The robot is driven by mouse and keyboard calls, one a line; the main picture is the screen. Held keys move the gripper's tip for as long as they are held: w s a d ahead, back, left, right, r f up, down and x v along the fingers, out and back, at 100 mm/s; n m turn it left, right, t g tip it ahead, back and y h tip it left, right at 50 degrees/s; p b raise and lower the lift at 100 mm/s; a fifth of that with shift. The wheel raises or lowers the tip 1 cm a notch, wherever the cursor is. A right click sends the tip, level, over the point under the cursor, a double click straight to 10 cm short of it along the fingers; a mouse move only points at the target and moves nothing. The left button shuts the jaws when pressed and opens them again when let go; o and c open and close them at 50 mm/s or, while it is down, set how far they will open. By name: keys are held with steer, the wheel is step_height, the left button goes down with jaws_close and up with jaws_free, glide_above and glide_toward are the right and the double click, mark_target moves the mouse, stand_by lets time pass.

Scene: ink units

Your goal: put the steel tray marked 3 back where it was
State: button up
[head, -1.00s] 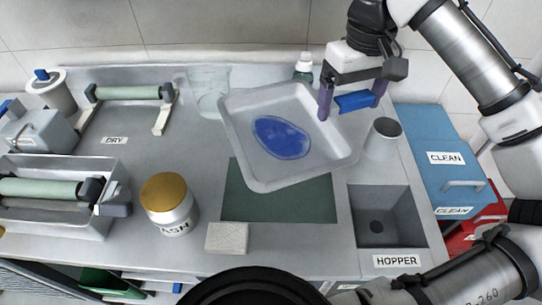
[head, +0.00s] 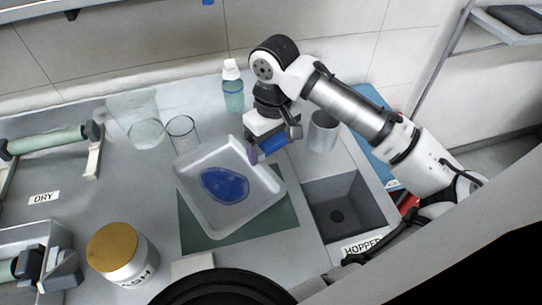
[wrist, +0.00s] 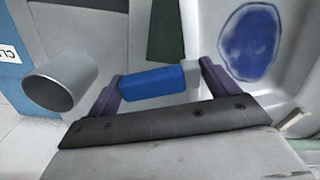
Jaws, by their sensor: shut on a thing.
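A pale steel tray (head: 215,219) with a dark blue ink patch (head: 225,185) in it is in the middle of the head view, turned askew and overlapping a dark green mat (head: 275,222). It seems held above the mat, but the gap is hard to judge. No number 3 shows on it. My gripper (head: 270,147) is at the tray's far right side, its purple fingers around a blue block (wrist: 150,82) that looks like the tray's handle. In the wrist view the tray (wrist: 205,35) and its ink patch (wrist: 248,42) are at the right.
A metal cup (head: 323,130) stands just right of my gripper, beyond the hopper sink (head: 345,205). A gold-lidded jar (head: 120,255) is at front left.

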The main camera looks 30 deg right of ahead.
steer(key=shift+f+p, duration=0.3)
steer(key=shift+f, duration=2.5)
steer(key=o, duration=0.8)
step_height(320, 180, up, 12)
steer(key=shift+d+b, duration=0.1)
steer(key=shift+b, duration=0.9)
